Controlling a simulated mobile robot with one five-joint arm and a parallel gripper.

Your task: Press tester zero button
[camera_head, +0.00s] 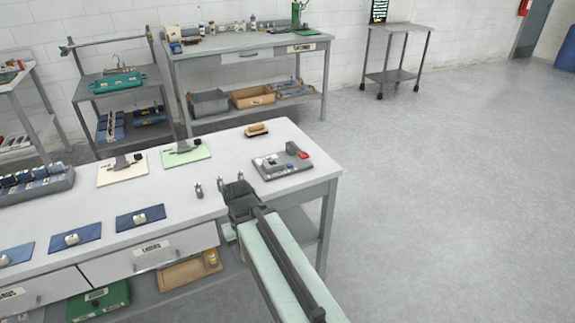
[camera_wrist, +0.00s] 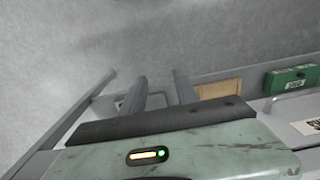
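A grey tester-like device (camera_head: 270,174) lies near the right end of the white worktable. It carries a red part, a small blue part, a pale part and a raised dark block; I cannot tell which is the zero button. My gripper (camera_head: 231,180) is left of the device and apart from it, over the table's front part. In the wrist view my gripper (camera_wrist: 160,88) shows two dark fingers spread apart with nothing between them. The device is not visible in the wrist view.
The worktable (camera_head: 236,149) also holds a tan-and-black brush-like block (camera_head: 256,130), a green board (camera_head: 187,153), a cream board (camera_head: 122,170), blue mats (camera_head: 140,217) and a small metal fitting (camera_head: 198,190). Table top between gripper and device is clear. Open floor lies right.

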